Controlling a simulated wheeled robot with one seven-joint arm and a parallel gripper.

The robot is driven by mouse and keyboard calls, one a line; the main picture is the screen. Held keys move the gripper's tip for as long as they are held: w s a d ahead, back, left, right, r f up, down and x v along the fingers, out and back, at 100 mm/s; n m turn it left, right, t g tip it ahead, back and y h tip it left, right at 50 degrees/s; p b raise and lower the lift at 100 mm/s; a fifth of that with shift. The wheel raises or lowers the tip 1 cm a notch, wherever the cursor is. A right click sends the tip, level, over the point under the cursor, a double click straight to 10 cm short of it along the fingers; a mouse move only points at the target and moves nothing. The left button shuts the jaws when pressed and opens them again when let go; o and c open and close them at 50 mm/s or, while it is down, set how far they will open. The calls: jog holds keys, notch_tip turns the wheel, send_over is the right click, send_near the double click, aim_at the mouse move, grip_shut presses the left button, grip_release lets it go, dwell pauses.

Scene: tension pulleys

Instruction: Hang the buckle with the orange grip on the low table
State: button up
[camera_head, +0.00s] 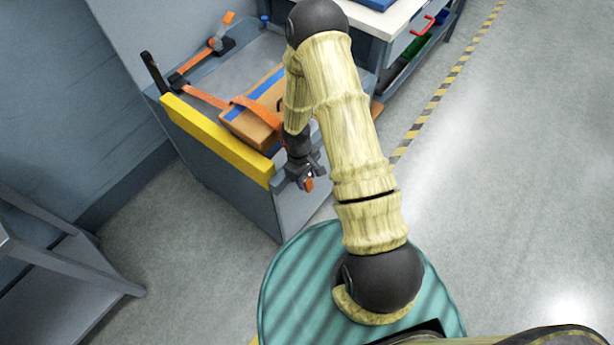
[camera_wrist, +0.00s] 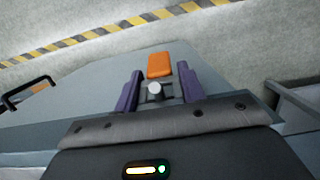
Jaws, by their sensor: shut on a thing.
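My gripper (camera_head: 306,172) is beside the near right corner of the low table (camera_head: 297,212), outside the yellow bar on its front edge. It is shut on a small dark buckle with an orange grip (camera_head: 309,184). In the wrist view the buckle (camera_wrist: 157,92) sits between the two purple fingers (camera_wrist: 158,94). Its orange grip (camera_wrist: 160,66) sticks out beyond the fingertips, and a pale round pin shows on it. The grey-blue panel of the table lies behind it. I cannot tell whether the buckle touches the table.
A cardboard box (camera_head: 257,108) with blue tape and an orange strap (camera_head: 204,96) lies on the low table. Another orange-ended fitting (camera_head: 220,38) is at its back left. A yellow bar (camera_head: 217,140) lines the front edge. A workbench (camera_head: 400,22) stands behind; floor at right is clear.

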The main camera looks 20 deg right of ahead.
dwell(0.3)
jog(key=o, duration=1.1)
jog(key=shift+o, duration=0.2)
notch_tip(320, 180, up, 17)
jog(key=w+a+p, duration=0.1)
jog(key=w+p, duration=0.1)
jog(key=shift+a, duration=0.35)
jog(key=shift+w, duration=0.1)
jog(key=s+d+r+m+t+p, duration=0.1)
jog(key=s+r+m+t+p, duration=0.1)
jog(key=r, duration=1)
jog(key=s+d+r+m+t+y+p, duration=0.1)
jog(key=s+r+m+t+p, duration=0.1)
jog(key=s+r+m+p, duration=0.3)
jog(key=s+r+p, duration=0.1)
jog(key=s+r, duration=0.3)
jog(key=r, duration=0.3)
jog(key=shift+d+p, duration=0.15)
jog(key=shift+p, duration=0.25)
